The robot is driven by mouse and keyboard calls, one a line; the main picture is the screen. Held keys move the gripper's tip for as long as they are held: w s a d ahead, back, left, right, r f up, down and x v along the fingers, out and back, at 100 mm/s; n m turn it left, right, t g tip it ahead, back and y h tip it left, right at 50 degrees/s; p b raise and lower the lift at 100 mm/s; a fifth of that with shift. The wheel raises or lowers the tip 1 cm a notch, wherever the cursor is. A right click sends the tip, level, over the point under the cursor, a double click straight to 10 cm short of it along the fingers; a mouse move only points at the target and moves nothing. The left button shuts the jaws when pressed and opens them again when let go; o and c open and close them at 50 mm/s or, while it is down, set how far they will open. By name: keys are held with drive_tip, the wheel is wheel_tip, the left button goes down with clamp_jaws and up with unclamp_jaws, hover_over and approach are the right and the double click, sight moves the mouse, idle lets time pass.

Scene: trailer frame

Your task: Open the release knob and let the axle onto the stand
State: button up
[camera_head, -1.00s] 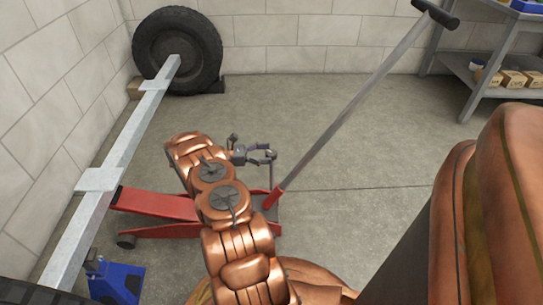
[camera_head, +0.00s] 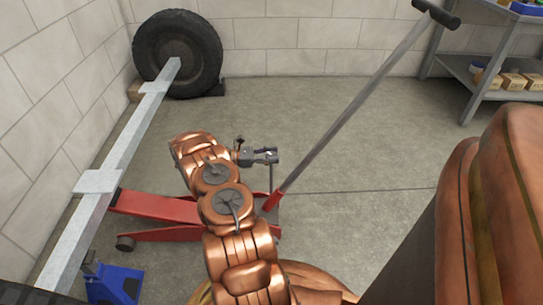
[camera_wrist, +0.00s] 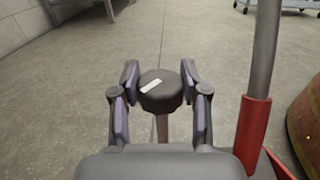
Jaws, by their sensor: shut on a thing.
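My gripper (camera_head: 268,156) is shut on the dark release knob (camera_wrist: 160,92), whose top carries a white mark. In the wrist view the fingers (camera_wrist: 160,97) flank the knob on both sides, and a thin stem runs down below it. The red floor jack (camera_head: 160,206) reaches under the grey axle beam (camera_head: 135,125), at its square plate (camera_head: 98,181). The blue stand (camera_head: 115,284) is on the floor by the beam's near part. I cannot tell the gap between beam and stand.
The jack's long grey handle (camera_head: 355,105) slants up to the right of my gripper; its red socket (camera_wrist: 253,130) is close on the right in the wrist view. A tyre (camera_head: 178,52) stands by the back wall. A shelf (camera_head: 490,75) is at far right. The middle floor is clear.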

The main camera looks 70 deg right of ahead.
drive_tip(key=c, duration=0.3)
drive_tip(key=shift+c, duration=0.2)
drive_tip(key=shift+n+t+h+p, duration=0.4)
drive_tip(key=shift+n+h+p, duration=0.1)
drive_tip(key=shift+h, duration=0.2)
drive_tip(key=shift+s+a+r+n+h, duration=0.1)
drive_tip(key=shift+n+h, duration=0.2)
drive_tip(key=shift+h, duration=0.1)
drive_tip(key=shift+n+t+h+p, duration=0.55)
drive_tip(key=shift+n+t+h, duration=0.25)
drive_tip(key=shift+t+h, duration=0.15)
drive_tip(key=shift+n+t+h, duration=1.3)
drive_tip(key=shift+t+h, duration=0.05)
drive_tip(key=shift+t, duration=0.3)
drive_tip(key=shift+n+t, duration=0.3)
drive_tip(key=shift+t, duration=0.1)
drive_tip(key=o, duration=1.2)
drive_tip(key=shift+c, duration=0.2)
